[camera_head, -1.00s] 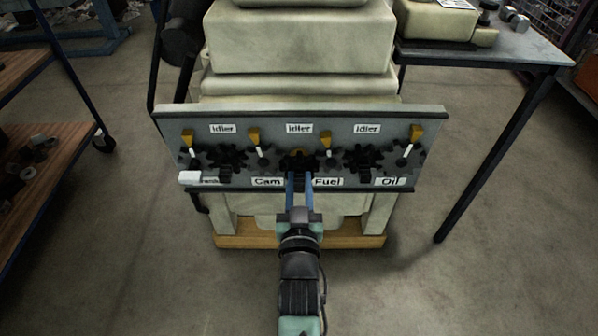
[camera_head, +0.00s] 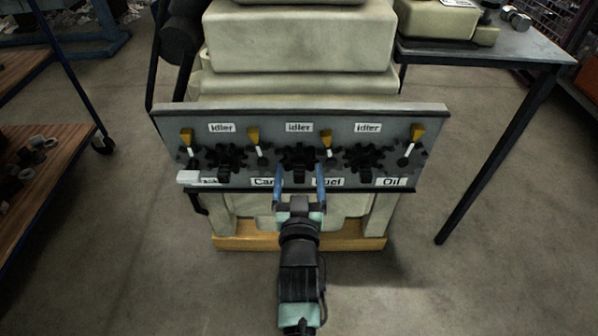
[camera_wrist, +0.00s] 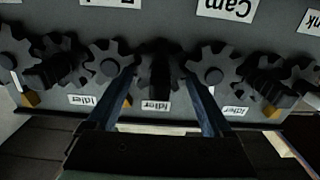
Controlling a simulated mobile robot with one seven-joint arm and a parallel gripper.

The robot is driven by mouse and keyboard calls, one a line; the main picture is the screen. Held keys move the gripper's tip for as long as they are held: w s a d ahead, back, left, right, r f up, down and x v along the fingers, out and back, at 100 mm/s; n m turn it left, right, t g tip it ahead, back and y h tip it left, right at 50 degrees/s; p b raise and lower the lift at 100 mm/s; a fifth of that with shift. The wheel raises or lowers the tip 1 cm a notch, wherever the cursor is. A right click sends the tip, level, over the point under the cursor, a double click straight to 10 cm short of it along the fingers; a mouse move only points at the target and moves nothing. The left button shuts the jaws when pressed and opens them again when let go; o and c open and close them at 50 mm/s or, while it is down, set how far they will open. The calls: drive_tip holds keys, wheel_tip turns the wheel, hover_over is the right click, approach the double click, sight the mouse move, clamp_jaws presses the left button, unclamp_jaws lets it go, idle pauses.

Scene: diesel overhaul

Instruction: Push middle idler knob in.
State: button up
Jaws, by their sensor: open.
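The middle idler knob (camera_head: 299,160) is a dark toothed knob on the grey panel, below the middle "Idler" label (camera_head: 299,128). In the wrist view, which shows the panel upside down, the knob (camera_wrist: 158,75) lies between my two blue fingers. My gripper (camera_head: 299,174) is open and empty, its fingers spread wide to either side of the knob's lower part. It also shows in the wrist view (camera_wrist: 160,76). I cannot tell whether a finger touches the knob, or how far in the knob sits.
Similar dark knobs stand at the left (camera_head: 226,158) and right (camera_head: 363,158) under their own "Idler" labels. My fingers partly cover the "Cam" and "Fuel" labels. A table (camera_head: 500,52) stands at right; the floor beside the panel is clear.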

drive_tip(key=shift+o, duration=0.4)
drive_tip(key=shift+s, duration=0.15)
drive_tip(key=s+p, duration=0.4)
drive_tip(key=s, duration=0.2)
drive_tip(key=shift+s, duration=0.35)
